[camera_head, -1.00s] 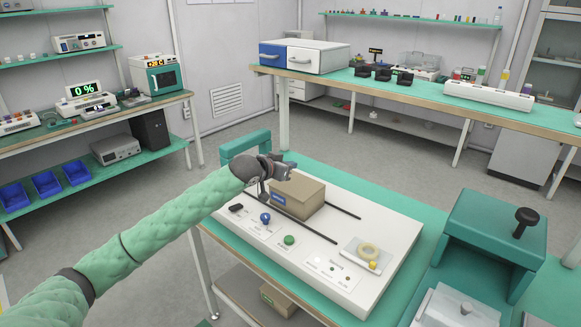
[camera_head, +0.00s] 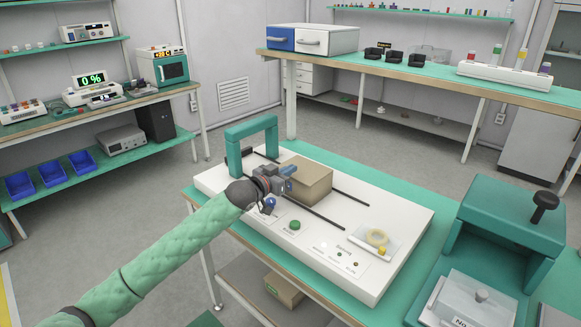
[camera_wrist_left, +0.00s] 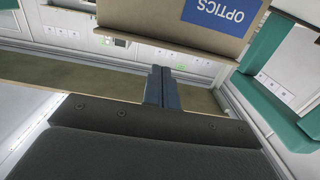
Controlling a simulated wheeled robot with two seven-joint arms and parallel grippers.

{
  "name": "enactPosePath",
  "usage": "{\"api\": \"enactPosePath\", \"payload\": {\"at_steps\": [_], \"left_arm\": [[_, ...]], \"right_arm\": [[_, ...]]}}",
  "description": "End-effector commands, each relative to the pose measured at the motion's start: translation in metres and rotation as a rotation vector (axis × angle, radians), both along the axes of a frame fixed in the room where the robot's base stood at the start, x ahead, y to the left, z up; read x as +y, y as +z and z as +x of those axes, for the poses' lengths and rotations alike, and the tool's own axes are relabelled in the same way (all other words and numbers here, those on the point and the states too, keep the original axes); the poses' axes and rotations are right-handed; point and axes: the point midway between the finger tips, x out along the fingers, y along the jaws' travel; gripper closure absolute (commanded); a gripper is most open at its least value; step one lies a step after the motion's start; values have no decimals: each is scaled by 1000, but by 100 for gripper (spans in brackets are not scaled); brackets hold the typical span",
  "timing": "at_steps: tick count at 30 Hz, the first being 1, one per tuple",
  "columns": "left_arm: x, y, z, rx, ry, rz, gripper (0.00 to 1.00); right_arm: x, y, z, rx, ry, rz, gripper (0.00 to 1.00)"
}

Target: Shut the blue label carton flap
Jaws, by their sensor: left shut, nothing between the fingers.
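The tan carton (camera_head: 307,180) stands on the white panel (camera_head: 385,208). Its top looks flat in the head view; my gripper covers its label side there, and I cannot make out a separate flap. The wrist view shows the blue OPTICS label (camera_wrist_left: 221,11) upside down on the carton's tan side (camera_wrist_left: 150,22). My left gripper (camera_head: 287,174) is at the carton's left, label side. Its fingers (camera_wrist_left: 162,84) are together and empty, beside the carton's edge; I cannot tell whether they touch it. My right gripper is not in view.
A teal arch (camera_head: 251,145) stands behind the carton. Dark rails (camera_head: 330,223) run along the panel. A yellow ring on a small tray (camera_head: 376,240) lies to the right. A teal press-like fixture (camera_head: 512,225) stands at the far right. Another carton (camera_head: 284,289) sits on the lower shelf.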

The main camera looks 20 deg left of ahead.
Motion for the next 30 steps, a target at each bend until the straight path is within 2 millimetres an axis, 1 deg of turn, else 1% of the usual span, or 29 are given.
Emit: {"api": "enactPosePath", "payload": {"at_steps": [3, 9, 30], "left_arm": [[1, -6, -1, 1, 0, 0, 100], [1, -10, -2, 1, 0, 0, 100], [1, -14, -3, 2, -2, 0, 100]], "right_arm": [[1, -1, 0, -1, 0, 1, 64], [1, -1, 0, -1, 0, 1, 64], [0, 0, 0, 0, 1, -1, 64]]}}
